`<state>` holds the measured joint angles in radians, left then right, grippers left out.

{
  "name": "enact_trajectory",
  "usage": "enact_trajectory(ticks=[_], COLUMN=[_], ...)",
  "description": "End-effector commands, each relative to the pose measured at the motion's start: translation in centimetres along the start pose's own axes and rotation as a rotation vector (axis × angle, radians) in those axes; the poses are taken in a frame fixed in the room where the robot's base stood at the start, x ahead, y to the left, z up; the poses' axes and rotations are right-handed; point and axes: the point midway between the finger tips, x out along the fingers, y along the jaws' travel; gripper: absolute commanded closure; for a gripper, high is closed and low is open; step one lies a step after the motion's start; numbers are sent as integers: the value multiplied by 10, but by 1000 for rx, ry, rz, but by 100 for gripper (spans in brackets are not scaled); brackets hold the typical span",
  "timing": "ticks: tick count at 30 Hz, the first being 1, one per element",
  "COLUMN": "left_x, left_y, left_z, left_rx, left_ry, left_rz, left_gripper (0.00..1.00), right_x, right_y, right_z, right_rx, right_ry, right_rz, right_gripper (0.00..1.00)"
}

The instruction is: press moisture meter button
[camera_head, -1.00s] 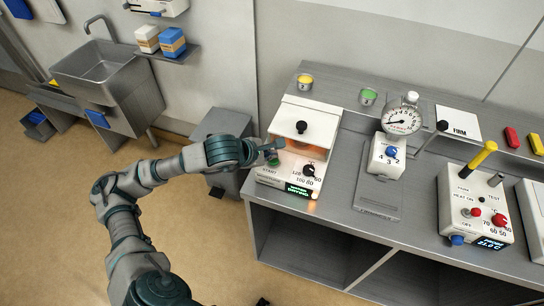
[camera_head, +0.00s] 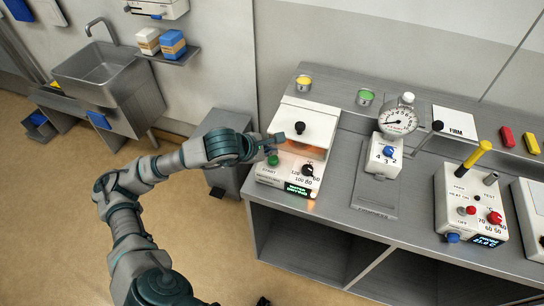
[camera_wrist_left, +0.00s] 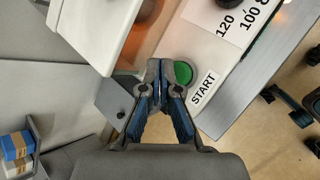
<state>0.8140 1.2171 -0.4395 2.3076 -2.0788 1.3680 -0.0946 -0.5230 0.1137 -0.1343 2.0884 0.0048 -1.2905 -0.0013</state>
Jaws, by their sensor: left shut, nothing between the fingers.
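The moisture meter (camera_head: 295,165) is a white box with a lid, a black knob on top and an orange glow under the lid. Its front has a green START button (camera_head: 273,160), a black dial (camera_head: 308,170) and a lit green display (camera_head: 298,189). My left gripper (camera_head: 274,144) is shut and empty at the left side of the meter, just behind the button. In the left wrist view its closed fingertips (camera_wrist_left: 158,68) lie just left of the green button (camera_wrist_left: 183,73), which is in plain view. Contact between them cannot be told.
A gauge stand (camera_head: 385,155) with a lever is on the grey bench right of the meter. Farther right is a white control box (camera_head: 470,210) with a yellow handle. Yellow (camera_head: 304,83) and green (camera_head: 366,97) cups stand behind. A grey bin (camera_head: 222,125) is left of the bench.

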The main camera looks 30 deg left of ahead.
Motion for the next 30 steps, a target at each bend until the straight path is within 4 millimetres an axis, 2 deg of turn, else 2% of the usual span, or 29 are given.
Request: enact_trajectory(ticks=[8,21,30], left_x=[-4,-34,-34], left_y=[4,25,26], left_z=[2,24,25], left_rx=[-1,-1,-1], left_ry=[-2,-4,-1], left_rz=[1,2,0], left_gripper=[100,100,100], right_x=[-4,-35,-35], right_y=[0,2,2], right_z=[-2,-16,-16], right_rx=[0,-1,-1], right_ry=[3,25,25], right_rz=[2,6,6], right_gripper=[60,60,60])
